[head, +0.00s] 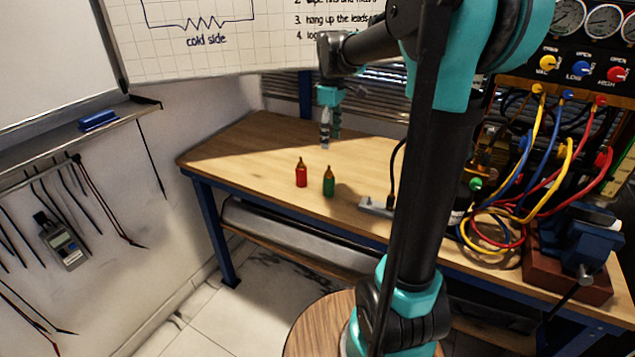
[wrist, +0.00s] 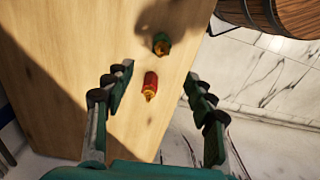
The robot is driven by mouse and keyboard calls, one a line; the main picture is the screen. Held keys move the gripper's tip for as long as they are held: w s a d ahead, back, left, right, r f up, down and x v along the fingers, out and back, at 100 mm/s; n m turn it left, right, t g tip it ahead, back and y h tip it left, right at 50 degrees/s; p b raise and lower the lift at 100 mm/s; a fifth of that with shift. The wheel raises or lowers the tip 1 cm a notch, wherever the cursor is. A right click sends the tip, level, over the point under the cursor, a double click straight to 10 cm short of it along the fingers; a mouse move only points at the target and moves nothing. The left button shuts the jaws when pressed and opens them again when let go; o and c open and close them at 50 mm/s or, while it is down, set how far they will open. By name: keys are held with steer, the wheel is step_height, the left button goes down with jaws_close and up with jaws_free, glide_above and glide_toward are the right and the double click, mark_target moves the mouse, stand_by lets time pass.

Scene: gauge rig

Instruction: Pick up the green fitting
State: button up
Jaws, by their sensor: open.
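The green fitting (head: 329,182) stands upright on the workbench with a brass-coloured tip, near the front edge. It also shows in the wrist view (wrist: 161,44), partly in shadow, beyond the red fitting. The red fitting (head: 301,173) stands just left of it in the head view, and lies between my fingers' lines in the wrist view (wrist: 150,85). My gripper (head: 328,130) is open and empty above the bench, behind the two fittings in the head view. In the wrist view my two open fingers (wrist: 160,98) frame the red fitting from above, with the green fitting farther off.
The wooden bench top (head: 240,150) is clear to the left of the fittings. A grey plate (head: 377,206) with a black cable lies to their right. Coloured hoses (head: 500,225) and a blue vise (head: 580,240) take up the right end.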

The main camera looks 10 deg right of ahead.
mark_target(329, 172)
step_height(329, 172, down, 11)
steer(key=shift+r, duration=0.15)
steer(key=shift+s+a+f, duration=0.15)
steer(key=shift+f, duration=2.5)
jaws_close()
